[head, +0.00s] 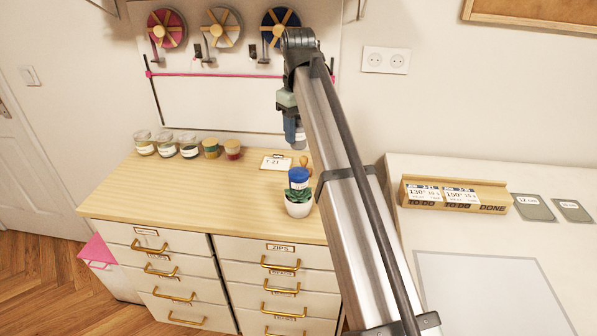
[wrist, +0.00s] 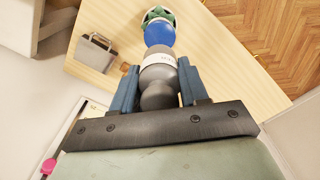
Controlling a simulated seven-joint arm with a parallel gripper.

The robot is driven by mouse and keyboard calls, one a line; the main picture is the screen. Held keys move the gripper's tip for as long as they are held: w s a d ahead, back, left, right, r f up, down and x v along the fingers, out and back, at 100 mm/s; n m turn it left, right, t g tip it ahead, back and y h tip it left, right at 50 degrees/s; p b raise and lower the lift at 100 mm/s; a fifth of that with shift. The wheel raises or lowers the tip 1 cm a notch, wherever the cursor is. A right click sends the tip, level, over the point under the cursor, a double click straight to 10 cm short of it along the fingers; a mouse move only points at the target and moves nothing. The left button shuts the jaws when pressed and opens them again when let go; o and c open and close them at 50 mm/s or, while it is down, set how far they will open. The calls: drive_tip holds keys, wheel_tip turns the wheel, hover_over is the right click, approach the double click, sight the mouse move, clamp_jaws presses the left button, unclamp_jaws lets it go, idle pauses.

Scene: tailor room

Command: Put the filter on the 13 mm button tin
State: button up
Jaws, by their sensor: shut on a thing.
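My gripper (head: 293,138) is high above the wooden cabinet top, pointing down. In the wrist view its blue fingers (wrist: 158,88) are shut on a grey rounded thing with a white label (wrist: 160,62); I cannot tell for sure that it is the filter, and its label is unreadable. In the head view it is mostly hidden by the arm. Several small round containers (head: 189,146) stand in a row at the back left of the cabinet top, apart from my gripper. Their labels are too small to read, so I cannot tell which is the 13 mm button tin.
A potted plant (head: 299,205) stands at the cabinet's front right, with a blue-topped thing (head: 299,176) at or over it. The cabinet top's (head: 180,190) left and middle front are clear.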

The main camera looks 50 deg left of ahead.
drive_tip(key=shift+f, duration=4)
drive_tip(key=o, duration=1.1)
drive_tip(key=shift+f, duration=0.1)
drive_tip(key=shift+r, duration=3.9)
